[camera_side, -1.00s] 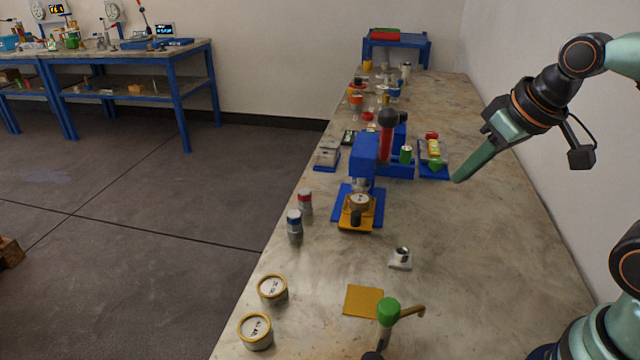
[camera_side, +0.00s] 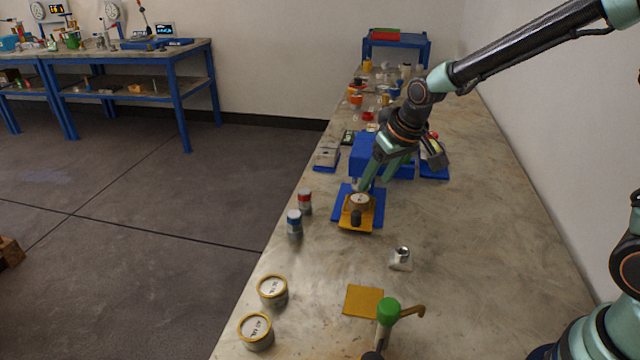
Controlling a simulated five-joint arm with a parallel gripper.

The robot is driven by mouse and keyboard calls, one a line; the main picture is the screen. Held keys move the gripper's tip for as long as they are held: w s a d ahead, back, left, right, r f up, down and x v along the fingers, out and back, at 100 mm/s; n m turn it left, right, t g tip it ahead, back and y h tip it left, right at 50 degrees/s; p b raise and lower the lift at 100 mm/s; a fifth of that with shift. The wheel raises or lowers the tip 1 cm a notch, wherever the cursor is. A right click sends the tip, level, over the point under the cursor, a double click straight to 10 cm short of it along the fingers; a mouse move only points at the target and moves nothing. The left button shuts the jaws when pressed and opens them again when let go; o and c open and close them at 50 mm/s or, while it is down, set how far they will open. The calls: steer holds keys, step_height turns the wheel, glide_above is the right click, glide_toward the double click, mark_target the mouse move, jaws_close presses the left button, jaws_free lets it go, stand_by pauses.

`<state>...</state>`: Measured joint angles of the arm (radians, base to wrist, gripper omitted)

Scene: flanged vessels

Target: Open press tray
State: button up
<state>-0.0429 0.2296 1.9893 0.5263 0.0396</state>
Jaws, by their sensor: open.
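The press is a blue frame (camera_side: 362,150) on a blue base plate (camera_side: 341,210). Its yellow tray (camera_side: 353,222) sticks out at the front of the base, with a dark knob (camera_side: 356,217) on its near end. A round tin (camera_side: 359,200) with a pale top sits on the tray. My gripper (camera_side: 376,184) is open and points down, just above and behind the tin, in front of the press frame. I cannot tell whether a fingertip touches the tin or the press. My arm hides the red press lever and part of the frame.
Two small cans, one red-topped (camera_side: 305,202) and one blue-topped (camera_side: 294,222), stand left of the press. Two yellow-rimmed tins (camera_side: 272,291) stand near the left edge. A metal fitting (camera_side: 401,259), a yellow square (camera_side: 363,301) and a green-topped pump (camera_side: 388,312) are nearer. The right side of the bench is clear.

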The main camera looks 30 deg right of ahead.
mark_target(357, 213)
steer(key=x, duration=1.3)
steer(key=shift+d, duration=0.1)
jaws_close()
stand_by(1.3)
